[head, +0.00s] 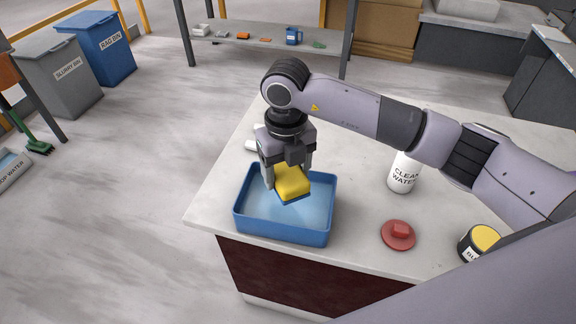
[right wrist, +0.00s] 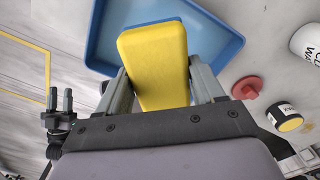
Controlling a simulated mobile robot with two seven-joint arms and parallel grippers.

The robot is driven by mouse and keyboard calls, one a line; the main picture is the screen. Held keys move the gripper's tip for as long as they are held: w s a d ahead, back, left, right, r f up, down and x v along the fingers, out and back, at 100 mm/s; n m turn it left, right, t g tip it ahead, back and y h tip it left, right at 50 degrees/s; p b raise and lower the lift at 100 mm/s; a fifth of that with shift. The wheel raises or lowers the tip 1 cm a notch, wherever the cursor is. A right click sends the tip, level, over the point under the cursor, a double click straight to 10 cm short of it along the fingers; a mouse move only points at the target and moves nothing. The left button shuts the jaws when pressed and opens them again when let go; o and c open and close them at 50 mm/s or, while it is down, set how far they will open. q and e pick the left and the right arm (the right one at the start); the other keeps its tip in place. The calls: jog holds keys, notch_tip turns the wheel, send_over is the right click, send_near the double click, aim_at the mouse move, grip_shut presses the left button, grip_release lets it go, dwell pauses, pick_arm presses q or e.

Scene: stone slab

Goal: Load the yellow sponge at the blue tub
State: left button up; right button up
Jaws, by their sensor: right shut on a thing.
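The yellow sponge (head: 291,181) is held between the fingers of my right gripper (head: 288,177), which points down over the blue tub (head: 283,236). The tub stands on the slab near its front left corner, and its inside looks pale blue, like shallow water. The sponge is within the tub's outline; I cannot tell whether it touches the water. In the right wrist view the sponge (right wrist: 157,62) fills the gap between the fingers, with the tub (right wrist: 96,50) behind it. My left gripper (right wrist: 60,100) shows at the left of that view, apart from the tub, its fingers spread and empty.
On the slab (head: 350,215), a white clean-water container (head: 404,175) stands right of the tub. A red lidded disc (head: 398,236) and a dark can with a yellow top (head: 480,243) are nearer the front. A small white item (head: 251,145) lies behind the tub.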

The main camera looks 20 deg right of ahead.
notch_tip(320, 180, down, 5)
jog(key=b, duration=0.3)
pick_arm(q)
jog(key=f, duration=0.1)
jog(key=d+f, duration=0.1)
jog(key=shift+w+f+b, duration=0.1)
jog(key=shift+f+b, duration=0.25)
jog(key=shift+f, duration=0.05)
pick_arm(e)
jog(key=shift+f, duration=0.35)
pick_arm(q)
jog(key=shift+w+a, duration=0.1)
jog(key=shift+a, duration=0.1)
jog(key=shift+f+b, duration=0.45)
jog(key=shift+f, duration=0.05)
pick_arm(e)
jog(key=shift+s+f, duration=0.1)
jog(key=shift+f, duration=0.55)
dwell(0.4)
jog(key=shift+r+p, duration=2.45)
jog(key=shift+r, duration=1.2)
pick_arm(q)
notch_tip(320, 180, up, 5)
jog(key=shift+f, duration=0.1)
